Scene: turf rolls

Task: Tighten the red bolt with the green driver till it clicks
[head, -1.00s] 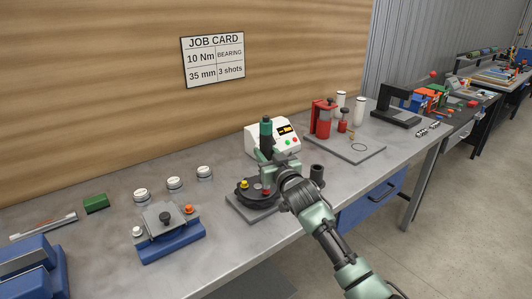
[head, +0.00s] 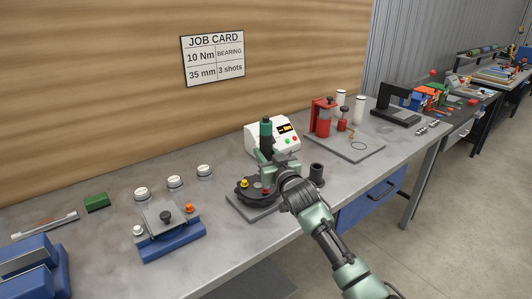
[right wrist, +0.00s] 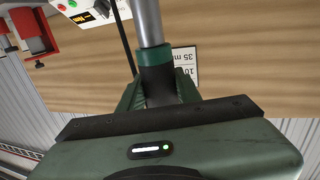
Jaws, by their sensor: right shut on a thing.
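The green driver (head: 266,130) stands upright in my right gripper (head: 268,157), which is shut on it. In the right wrist view the driver's silver shaft (right wrist: 147,22) and green collar (right wrist: 154,56) rise from between the jaws (right wrist: 158,90). The red bolt (head: 265,191) shows just below the gripper, on a dark round fixture (head: 250,196) with a yellow bolt (head: 244,184) to its left. The driver's lower end is hidden by my gripper, so I cannot tell whether it touches the red bolt. My left gripper is out of view.
A white controller (head: 284,137) with a lit display stands behind the fixture. A dark cup (head: 317,173) is close right of my wrist. A red press (head: 322,116) is further right. A blue-based fixture (head: 172,240) stands left. The job card (head: 213,58) hangs on the wall.

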